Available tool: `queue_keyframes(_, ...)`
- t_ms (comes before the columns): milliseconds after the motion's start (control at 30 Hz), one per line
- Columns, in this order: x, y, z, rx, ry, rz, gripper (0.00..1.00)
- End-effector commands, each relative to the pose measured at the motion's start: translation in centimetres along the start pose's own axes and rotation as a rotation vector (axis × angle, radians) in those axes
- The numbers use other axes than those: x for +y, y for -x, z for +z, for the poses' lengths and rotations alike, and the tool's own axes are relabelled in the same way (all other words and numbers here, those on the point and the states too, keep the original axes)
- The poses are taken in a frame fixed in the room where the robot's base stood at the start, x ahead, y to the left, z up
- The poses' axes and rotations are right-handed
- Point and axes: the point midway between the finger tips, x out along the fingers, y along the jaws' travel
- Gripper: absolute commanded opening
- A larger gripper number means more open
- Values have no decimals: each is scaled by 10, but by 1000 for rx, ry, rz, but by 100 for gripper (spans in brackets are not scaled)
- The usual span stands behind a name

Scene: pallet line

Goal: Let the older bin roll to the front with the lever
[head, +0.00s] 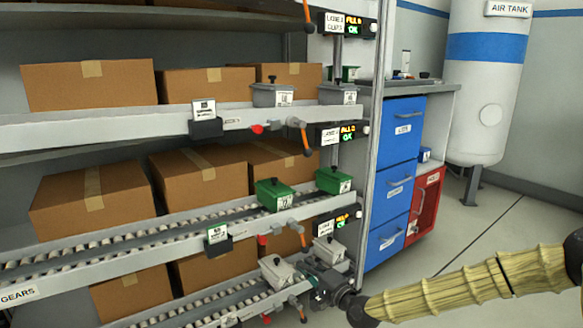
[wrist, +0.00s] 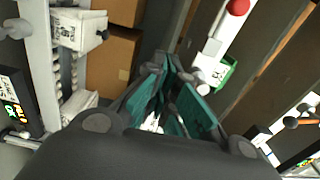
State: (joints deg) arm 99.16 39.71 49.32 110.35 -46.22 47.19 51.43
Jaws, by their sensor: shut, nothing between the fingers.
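Bins stand in pairs on the rack lanes: grey bins (head: 272,95) on the upper lane, green bins (head: 273,194) on the middle lane, and pale bins (head: 277,271) on the lower lane. Their labels are too small to read, so I cannot tell which is older. Orange-handled levers (head: 294,226) with black knobs hang at the lane fronts. My gripper (head: 308,266) is beside the lower pale bins at the rack's right end. In the wrist view its teal fingers (wrist: 168,85) are closed and empty. A pale bin (wrist: 78,31) shows at upper left there.
Cardboard boxes (head: 100,198) fill the left of the lanes. Red knobs (head: 257,129) and green-edged cards (head: 217,234) sit on the rails. Small displays (head: 343,135) hang on the rack post. Blue drawers (head: 394,184) stand behind it. Open floor (head: 455,238) lies at right.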

Motion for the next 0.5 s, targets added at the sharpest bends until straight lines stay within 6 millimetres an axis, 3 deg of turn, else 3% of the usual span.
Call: queue_keyframes(500,0,28,4,0,-1,0,0)
